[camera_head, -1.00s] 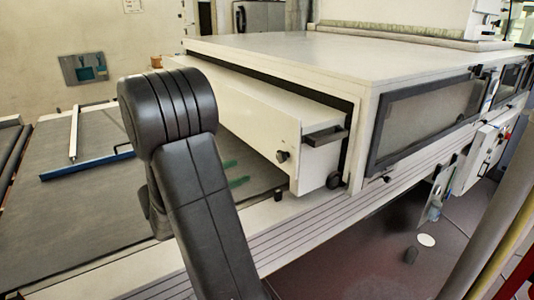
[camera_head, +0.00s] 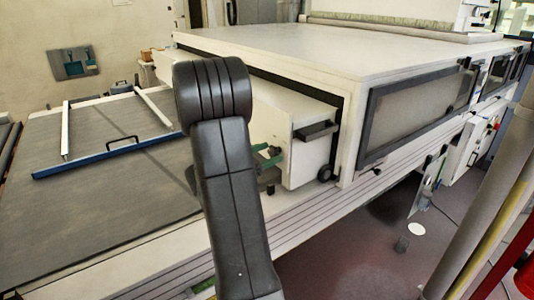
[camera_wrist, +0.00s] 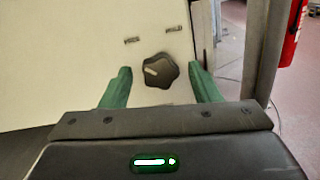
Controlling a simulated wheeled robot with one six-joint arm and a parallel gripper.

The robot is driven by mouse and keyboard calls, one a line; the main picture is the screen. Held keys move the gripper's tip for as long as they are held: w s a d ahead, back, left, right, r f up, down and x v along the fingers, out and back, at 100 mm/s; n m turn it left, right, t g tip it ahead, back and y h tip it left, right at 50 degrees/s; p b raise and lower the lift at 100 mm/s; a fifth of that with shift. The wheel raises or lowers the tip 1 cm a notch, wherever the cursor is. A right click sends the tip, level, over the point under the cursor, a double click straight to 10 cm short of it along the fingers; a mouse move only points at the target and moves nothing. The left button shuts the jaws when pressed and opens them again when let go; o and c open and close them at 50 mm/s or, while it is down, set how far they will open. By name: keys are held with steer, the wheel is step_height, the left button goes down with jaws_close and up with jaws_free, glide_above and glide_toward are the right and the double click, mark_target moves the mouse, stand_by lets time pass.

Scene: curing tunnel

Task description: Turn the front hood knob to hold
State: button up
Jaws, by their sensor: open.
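The front hood (camera_head: 312,165) is the white box at the tunnel's near end in the head view. Its dark lobed knob (camera_wrist: 161,72) shows in the wrist view on the pale panel. A white mark on the knob's left side points left and slightly up. Two small labels (camera_wrist: 131,40) (camera_wrist: 173,30) sit above it, too small to read. My gripper (camera_head: 268,158) is at the hood's front face. In the wrist view its green fingers (camera_wrist: 160,80) are open, one on each side of the knob, with gaps between. In the head view the knob is not discernible.
A dark handle (camera_head: 316,131) sticks out of the hood beside my gripper. The conveyor bed (camera_head: 110,210) carries a blue-and-white frame (camera_head: 105,160). A grey post (camera_head: 470,200) and a red cylinder (camera_head: 520,265) stand at the right.

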steer(key=shift+d, duration=0.1)
steer(key=c, duration=1)
steer(key=shift+f+b, duration=0.15)
steer(key=shift+b, duration=0.4)
steer(key=m+b, duration=0.2)
steer(key=b, duration=0.1)
steer(key=shift+f, duration=0.2)
steer(key=m+b, duration=0.6)
steer(key=b, duration=0.5)
steer(key=shift+f, duration=0.1)
steer(key=m+b, duration=0.6)
steer(key=b, duration=0.3)
steer(key=shift+m+b, duration=0.3)
steer(key=shift+b, duration=0.05)
steer(key=m+b, duration=0.1)
steer(key=b, duration=0.1)
steer(key=m+b, duration=0.2)
steer(key=shift+r, duration=0.3)
steer(key=shift+m, duration=0.3)
